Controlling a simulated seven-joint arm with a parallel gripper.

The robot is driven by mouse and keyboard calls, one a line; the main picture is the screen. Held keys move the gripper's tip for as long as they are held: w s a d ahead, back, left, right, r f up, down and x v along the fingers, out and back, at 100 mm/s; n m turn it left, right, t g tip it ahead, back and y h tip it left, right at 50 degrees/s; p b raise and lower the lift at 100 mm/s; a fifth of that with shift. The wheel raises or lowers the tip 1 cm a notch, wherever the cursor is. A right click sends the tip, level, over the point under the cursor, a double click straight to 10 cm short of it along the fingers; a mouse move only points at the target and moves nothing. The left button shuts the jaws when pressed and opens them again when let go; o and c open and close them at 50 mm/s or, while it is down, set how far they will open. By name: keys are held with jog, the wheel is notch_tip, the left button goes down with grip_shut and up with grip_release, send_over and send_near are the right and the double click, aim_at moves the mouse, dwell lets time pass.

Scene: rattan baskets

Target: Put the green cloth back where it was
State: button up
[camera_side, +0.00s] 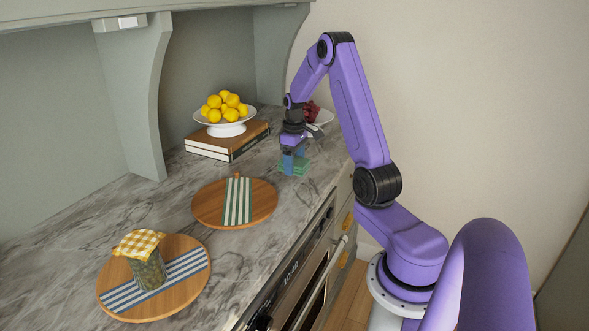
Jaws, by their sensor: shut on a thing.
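A small green cloth (300,168) is at my gripper (293,161), low over the back right part of the marble counter. My gripper points down and is shut on the cloth. The fingers hide part of it, and I cannot tell whether its lower edge touches the counter. A green-and-white striped runner (237,204) lies across the middle round wooden board (205,205), to the left of and nearer than my gripper.
A jar (149,272) with a yellow checked cover stands on the front round board (180,300) with a blue-striped runner. A white bowl of lemons (228,128) stands on books (210,150). Dark red fruit (311,112) sits behind my gripper. The oven (290,285) is below the counter edge.

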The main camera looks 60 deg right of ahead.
jog(key=shift+f, duration=1.2)
jog(key=shift+f, duration=0.1)
jog(key=o, duration=1.1)
